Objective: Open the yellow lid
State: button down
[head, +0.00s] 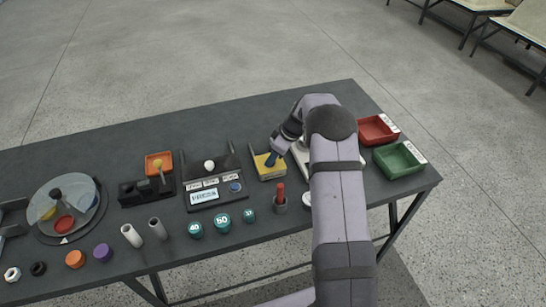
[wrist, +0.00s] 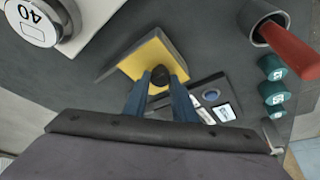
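The yellow lid (head: 268,167) lies on a small box near the middle of the table, just left of my arm in the head view. In the wrist view, the yellow lid (wrist: 143,58) has a dark round knob (wrist: 160,75) in front of my gripper (wrist: 160,80). The two blue fingertips of my gripper (head: 271,159) are apart, one on each side of the knob. The knob fills most of the gap. I cannot tell whether the fingers touch it or grip it. The box under the lid is partly hidden.
A grey panel with a display (head: 204,196) stands left of the lid. A red-handled tool in a cup (head: 280,198) and several teal knobs (head: 222,222) are in front. Red (head: 378,130) and green (head: 400,159) trays lie to the right, beyond my arm. A white scale-like device (wrist: 38,22) is nearby.

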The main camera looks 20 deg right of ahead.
aim_at(265, 157)
jog(key=shift+w+f+b, duration=0.15)
jog(key=shift+w+b, duration=0.8)
jog(key=shift+w, duration=0.8)
jog(key=shift+w+b, duration=0.85)
jog(key=shift+w, duration=1.1)
jog(key=shift+r, duration=0.2)
jog(key=c, duration=1.5)
grip_release()
jog(key=shift+o, duration=0.2)
jog(key=b+v, duration=0.2)
jog(key=v, duration=0.5)
jog(key=shift+s+r, duration=0.1)
jog(key=shift+r, duration=0.05)
